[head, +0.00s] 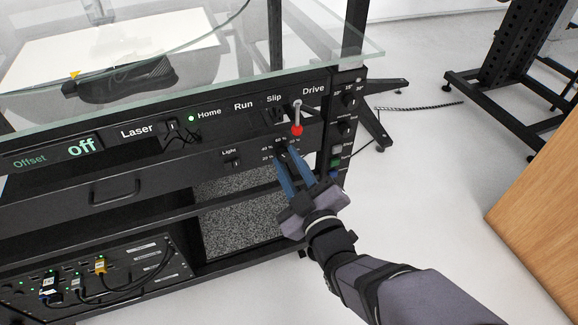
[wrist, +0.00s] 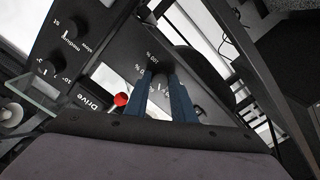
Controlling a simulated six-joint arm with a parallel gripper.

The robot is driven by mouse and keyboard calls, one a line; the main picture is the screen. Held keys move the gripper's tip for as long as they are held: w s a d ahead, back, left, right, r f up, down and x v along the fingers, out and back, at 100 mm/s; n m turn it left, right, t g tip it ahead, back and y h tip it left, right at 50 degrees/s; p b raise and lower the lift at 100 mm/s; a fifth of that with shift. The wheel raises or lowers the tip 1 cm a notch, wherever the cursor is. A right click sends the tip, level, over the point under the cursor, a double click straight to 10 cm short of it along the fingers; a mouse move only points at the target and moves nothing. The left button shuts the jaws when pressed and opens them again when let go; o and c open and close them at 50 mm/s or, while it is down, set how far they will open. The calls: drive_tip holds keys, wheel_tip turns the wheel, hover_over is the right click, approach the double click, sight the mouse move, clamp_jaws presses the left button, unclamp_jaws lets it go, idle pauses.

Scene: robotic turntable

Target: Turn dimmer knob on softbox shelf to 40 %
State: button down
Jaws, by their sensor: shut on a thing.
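The dimmer knob (head: 281,146) is a small dark knob on the black shelf front, right of the Light switch (head: 235,163), with small white percent marks around it. My gripper (head: 284,158) reaches it from the lower right, its two blue fingers shut on the knob. In the wrist view my gripper (wrist: 160,80) has its fingertips at the dark knob (wrist: 159,69), with percent labels beside it. The fingers hide most of the knob, so I cannot tell where its pointer stands.
Just above is the Drive lever with a red ball (head: 297,129), close to my fingers; the red ball (wrist: 121,99) also shows in the wrist view. Several knobs and buttons line the right post (head: 347,102). A glass top (head: 230,80) overhangs the panel. Open floor lies to the right.

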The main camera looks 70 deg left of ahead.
drive_tip(key=n+b, duration=0.1)
drive_tip(key=n, duration=0.3)
drive_tip(key=shift+n+b, duration=0.3)
drive_tip(key=shift+b, duration=0.1)
idle(0.4)
drive_tip(key=c, duration=1.5)
unclamp_jaws()
drive_tip(key=d+p, duration=0.1)
drive_tip(key=d, duration=0.6)
drive_tip(key=shift+d, duration=0.15)
